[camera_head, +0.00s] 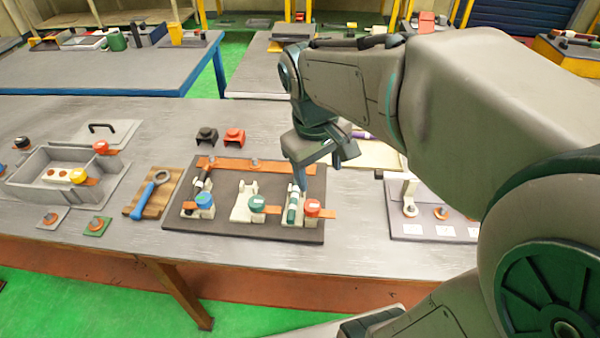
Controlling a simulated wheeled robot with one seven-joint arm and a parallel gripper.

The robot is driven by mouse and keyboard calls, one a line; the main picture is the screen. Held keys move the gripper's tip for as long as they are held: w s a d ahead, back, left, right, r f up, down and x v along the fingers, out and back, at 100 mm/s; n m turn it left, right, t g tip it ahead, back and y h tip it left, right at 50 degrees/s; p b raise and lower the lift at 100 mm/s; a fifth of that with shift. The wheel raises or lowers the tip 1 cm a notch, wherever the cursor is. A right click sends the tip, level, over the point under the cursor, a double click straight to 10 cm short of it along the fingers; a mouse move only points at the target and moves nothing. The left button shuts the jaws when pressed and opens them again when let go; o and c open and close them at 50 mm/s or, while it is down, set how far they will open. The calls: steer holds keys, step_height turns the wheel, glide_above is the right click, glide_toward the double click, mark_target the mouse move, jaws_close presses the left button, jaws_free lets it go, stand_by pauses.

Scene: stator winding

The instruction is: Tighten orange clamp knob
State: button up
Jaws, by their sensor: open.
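A dark board (235,228) on the grey workbench carries a row of clamp fixtures. At its right end an orange-red knob (312,206) sits on a pale block, with an orange strip beside it and a green cylinder (293,208) just left. A green knob (256,202) and a blue knob (205,199) stand further left on the same board. My gripper (322,168) hangs above and behind the orange-red knob, near the board's right back corner. Its fingers are apart, with nothing seen between them, and it does not touch the knob. Part of the orange back strip is hidden by it.
A grey open box (40,190) with a yellow knob and another orange-red knob (100,147) stands at the left. A blue wrench (150,194) lies on a wooden board. Another panel (400,228) is at the right, partly behind my arm. Bare bench lies in front.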

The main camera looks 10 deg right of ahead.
mark_target(311, 205)
steer(key=w+a+f+n+g+h+b, duration=0.1)
steer(key=w+a+f+n+g+b, duration=0.15)
steer(key=w, duration=0.35)
steer(key=w+a+f+n+g+h+b, duration=0.1)
steer(key=w+f+n, duration=0.2)
steer(key=w+f, duration=0.15)
steer(key=p+x, duration=0.1)
steer(key=x, duration=1.2)
steer(key=shift+d, duration=0.15)
steer(key=c, duration=1)
